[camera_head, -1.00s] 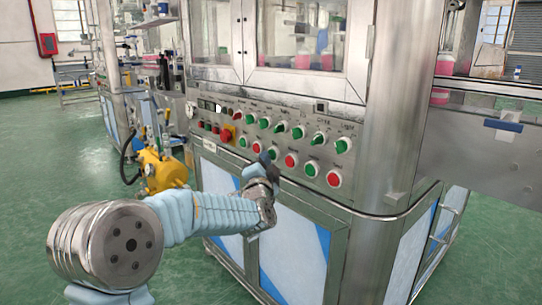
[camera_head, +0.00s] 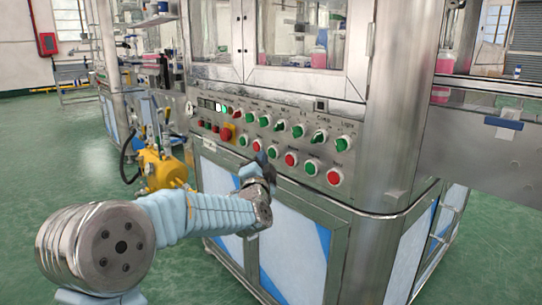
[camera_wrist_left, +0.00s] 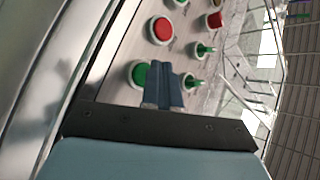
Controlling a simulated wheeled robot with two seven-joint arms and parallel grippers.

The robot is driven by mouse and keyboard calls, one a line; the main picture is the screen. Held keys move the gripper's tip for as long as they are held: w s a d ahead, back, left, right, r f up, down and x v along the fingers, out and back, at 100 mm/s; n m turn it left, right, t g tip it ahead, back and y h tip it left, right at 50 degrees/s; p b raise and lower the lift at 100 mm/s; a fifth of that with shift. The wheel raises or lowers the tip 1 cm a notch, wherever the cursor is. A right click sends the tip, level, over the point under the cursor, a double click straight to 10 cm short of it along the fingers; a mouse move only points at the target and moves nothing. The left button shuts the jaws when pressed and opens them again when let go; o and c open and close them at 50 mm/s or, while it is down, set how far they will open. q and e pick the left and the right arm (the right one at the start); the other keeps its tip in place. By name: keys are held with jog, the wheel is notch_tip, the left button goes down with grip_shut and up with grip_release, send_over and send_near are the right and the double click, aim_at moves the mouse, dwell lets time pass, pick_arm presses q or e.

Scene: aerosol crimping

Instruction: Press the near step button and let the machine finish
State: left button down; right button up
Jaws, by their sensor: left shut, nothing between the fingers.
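The crimping machine's sloped steel control panel (camera_head: 262,133) carries two rows of knobs and buttons. Its labels are too small to read, so I cannot tell which is the step button. My left gripper (camera_head: 262,160) is shut and empty at the lower row, close by a green button (camera_head: 274,152). In the left wrist view its blue fingertips (camera_wrist_left: 166,72) are together, just beside a green button (camera_wrist_left: 137,75); I cannot tell whether they touch it. A red button (camera_wrist_left: 160,29) lies farther up in that view. My right gripper is not in view.
A red emergency knob (camera_head: 227,132) is on the panel's left. Glass doors (camera_head: 310,32) above enclose bottles with pink liquid. A yellow machine (camera_head: 160,170) stands on the floor at left. A steel side table (camera_head: 480,130) adjoins at right. Green floor is open in front.

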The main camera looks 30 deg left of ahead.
pick_arm(q)
jog(key=shift+s, duration=0.1)
jog(key=s, duration=0.1)
jog(key=s+a+b, duration=0.1)
jog(key=s, duration=0.1)
jog(key=s+a, duration=0.1)
jog(key=shift+s, duration=0.3)
dwell(1.0)
